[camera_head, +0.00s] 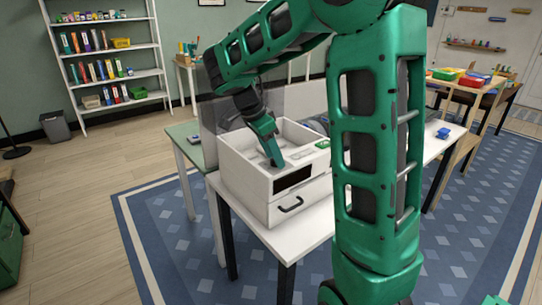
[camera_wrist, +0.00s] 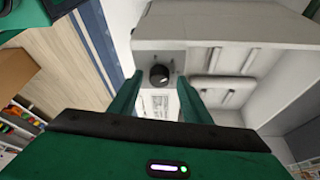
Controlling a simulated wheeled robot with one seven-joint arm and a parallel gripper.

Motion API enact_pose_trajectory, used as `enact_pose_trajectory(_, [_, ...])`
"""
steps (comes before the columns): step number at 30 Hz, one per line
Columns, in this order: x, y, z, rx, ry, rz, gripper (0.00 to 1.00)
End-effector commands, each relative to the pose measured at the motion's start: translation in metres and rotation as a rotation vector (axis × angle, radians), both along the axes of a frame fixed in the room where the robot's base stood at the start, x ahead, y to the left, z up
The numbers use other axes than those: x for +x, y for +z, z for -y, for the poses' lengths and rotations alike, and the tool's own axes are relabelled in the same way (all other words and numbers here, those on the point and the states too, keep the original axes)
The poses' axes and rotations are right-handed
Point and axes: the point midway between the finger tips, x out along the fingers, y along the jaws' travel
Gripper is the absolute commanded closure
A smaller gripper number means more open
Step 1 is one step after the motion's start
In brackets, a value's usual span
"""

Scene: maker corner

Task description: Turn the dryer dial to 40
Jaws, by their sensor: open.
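The dryer (camera_head: 238,172) is a white open-topped box with a dark panel and a drawer with a black handle below, on a white table. A round black dial (camera_wrist: 160,74) shows on a pale surface in the wrist view, with a light printed label just below it. Its setting is too small to read. My gripper (camera_head: 274,162) reaches down into the top of the dryer in the head view. In the wrist view my gripper (camera_wrist: 159,80) is open, with one green finger on each side of the dial. I cannot tell whether the fingers touch it. The dial cannot be made out in the head view.
The white table (camera_head: 308,232) stands on a blue patterned rug (camera_head: 170,225). The dryer's walls rise close around my gripper. A small blue object (camera_head: 443,133) lies on the table's right part. A bookshelf (camera_head: 105,62) stands at the back left, away from the arm.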

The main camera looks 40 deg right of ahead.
Motion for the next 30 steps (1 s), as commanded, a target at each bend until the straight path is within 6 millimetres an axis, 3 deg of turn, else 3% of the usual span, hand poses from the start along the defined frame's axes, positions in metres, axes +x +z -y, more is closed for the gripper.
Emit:
enact_pose_trajectory(8, [-0.0002,-0.0014,0.0005,0.000,0.000,0.000,0.56])
enact_pose_trajectory(13, [0.0000,-0.0013,0.0005,0.000,0.000,0.000,0.94])
enact_pose_trajectory(14, [0.0001,-0.0012,0.0004,0.000,0.000,0.001,0.96])
enact_pose_trajectory(23, [0.0004,-0.0009,0.0004,0.000,0.025,0.003,0.96])
enact_pose_trajectory(30, [-0.0004,-0.0003,0.0000,0.000,0.141,0.004,0.96])
